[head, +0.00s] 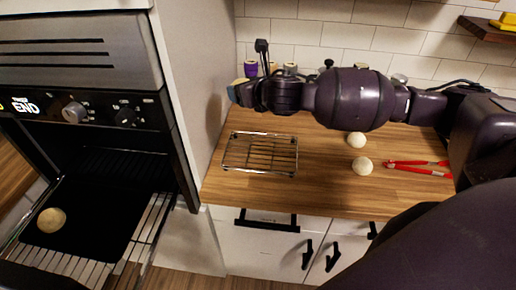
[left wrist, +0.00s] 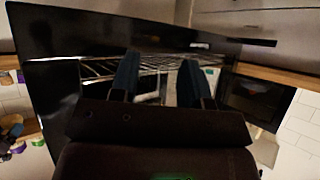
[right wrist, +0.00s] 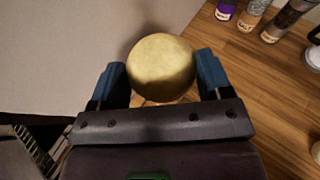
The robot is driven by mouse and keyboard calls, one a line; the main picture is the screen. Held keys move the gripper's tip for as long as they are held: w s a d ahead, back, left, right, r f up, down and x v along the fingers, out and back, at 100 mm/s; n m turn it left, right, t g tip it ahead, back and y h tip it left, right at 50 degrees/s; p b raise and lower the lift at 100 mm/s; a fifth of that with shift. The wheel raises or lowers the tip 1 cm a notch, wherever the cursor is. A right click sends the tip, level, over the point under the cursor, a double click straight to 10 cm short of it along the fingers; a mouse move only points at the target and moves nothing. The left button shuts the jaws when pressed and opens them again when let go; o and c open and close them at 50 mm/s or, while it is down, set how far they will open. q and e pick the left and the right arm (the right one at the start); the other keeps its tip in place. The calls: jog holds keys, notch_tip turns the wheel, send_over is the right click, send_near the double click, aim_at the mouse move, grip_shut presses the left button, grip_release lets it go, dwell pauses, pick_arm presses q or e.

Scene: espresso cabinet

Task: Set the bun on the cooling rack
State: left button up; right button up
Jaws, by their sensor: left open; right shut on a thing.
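A round golden bun (right wrist: 161,68) sits between the two blue fingers of my right gripper (right wrist: 162,80), which is shut on it. In the head view my right gripper (head: 238,92) is beside the tall cabinet wall, above and behind the cooling rack; little of the bun shows there. The cooling rack (head: 260,153), a low wire frame, stands empty at the left end of the wooden counter. Another bun (head: 51,219) lies on the dark tray in the open oven. My left gripper (left wrist: 158,78) is open and empty in its wrist view, with wire bars beyond the fingers; it is not visible in the head view.
Two pale dough balls (head: 356,139) (head: 363,166) and red tongs (head: 418,164) lie on the counter (head: 320,190) right of the rack. Small jars (head: 251,69) stand along the tiled wall. The oven (head: 80,80) is at the left, past the cabinet wall (head: 200,80).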

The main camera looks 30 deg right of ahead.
aim_at(250, 153)
notch_tip(250, 153, down, 20)
jog(key=shift+r+b, duration=0.15)
jog(key=shift+b, duration=0.45)
jog(key=o, duration=0.9)
jog(key=shift+s+r, duration=0.1)
jog(key=shift+s, duration=0.05)
jog(key=v, duration=1.1)
jog(key=shift+s, duration=0.35)
